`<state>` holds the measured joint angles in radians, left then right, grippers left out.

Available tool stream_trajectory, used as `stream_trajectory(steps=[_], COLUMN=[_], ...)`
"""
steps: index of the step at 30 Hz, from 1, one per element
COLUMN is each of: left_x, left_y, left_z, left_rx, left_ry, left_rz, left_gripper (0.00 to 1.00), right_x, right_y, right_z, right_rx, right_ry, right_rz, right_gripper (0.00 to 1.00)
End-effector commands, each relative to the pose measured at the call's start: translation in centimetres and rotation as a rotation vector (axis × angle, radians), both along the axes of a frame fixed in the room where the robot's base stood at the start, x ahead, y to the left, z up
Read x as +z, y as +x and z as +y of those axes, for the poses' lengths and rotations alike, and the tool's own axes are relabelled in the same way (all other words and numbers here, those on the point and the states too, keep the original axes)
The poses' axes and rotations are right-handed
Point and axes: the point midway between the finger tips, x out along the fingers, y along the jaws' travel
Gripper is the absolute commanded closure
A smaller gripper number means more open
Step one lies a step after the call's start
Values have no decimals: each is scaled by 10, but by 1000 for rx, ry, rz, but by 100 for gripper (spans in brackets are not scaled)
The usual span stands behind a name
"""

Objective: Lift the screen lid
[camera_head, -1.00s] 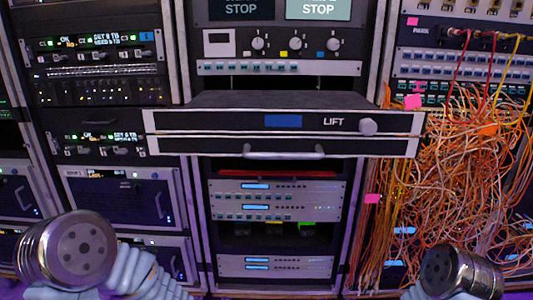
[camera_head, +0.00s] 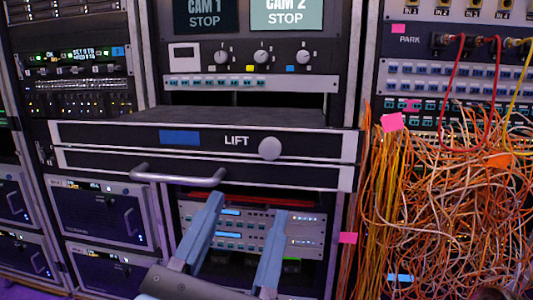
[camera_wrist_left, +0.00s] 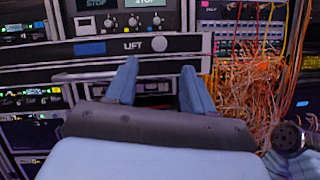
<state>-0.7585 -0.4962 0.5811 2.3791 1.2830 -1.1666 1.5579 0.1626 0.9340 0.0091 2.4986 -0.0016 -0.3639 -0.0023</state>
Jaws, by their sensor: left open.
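The screen lid (camera_head: 205,138) is a flat black panel with a pale edge, a blue label, the word LIFT and a round knob (camera_head: 269,149) at its right. It lies closed over a black drawer front (camera_head: 260,176) with a silver bar handle (camera_head: 180,179). The lid also shows in the left wrist view (camera_wrist_left: 115,47). My left gripper (camera_head: 243,205) is open and empty, its two blue-grey fingers pointing up below the drawer front. In the left wrist view the fingers (camera_wrist_left: 158,72) stand apart below the knob (camera_wrist_left: 159,44). My right gripper is not visible in the head view.
Tangled orange and white cables (camera_head: 440,200) hang at the right, with red and yellow patch leads above. Rack units with teal buttons (camera_head: 250,235) sit behind the fingers. A control panel with knobs (camera_head: 240,60) is above the lid. Dark rack units (camera_head: 110,215) stand at left.

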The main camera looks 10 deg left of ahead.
Motion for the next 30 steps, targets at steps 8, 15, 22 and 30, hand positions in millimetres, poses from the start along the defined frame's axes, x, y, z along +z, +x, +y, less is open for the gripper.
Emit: stream_trajectory(steps=[8,15,22,30], left_x=[25,34,34,34], left_y=[59,83,86,86], left_z=[-5,-8,-8,-8], left_rx=[2,2,2,2], left_ry=[3,4,4,4], left_rz=[4,2,1,1], left_gripper=[48,48,48,75], right_x=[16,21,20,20], right_y=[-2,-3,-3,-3], right_z=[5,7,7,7], right_rx=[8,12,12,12], right_ry=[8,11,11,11], right_rz=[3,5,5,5], right_gripper=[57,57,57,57])
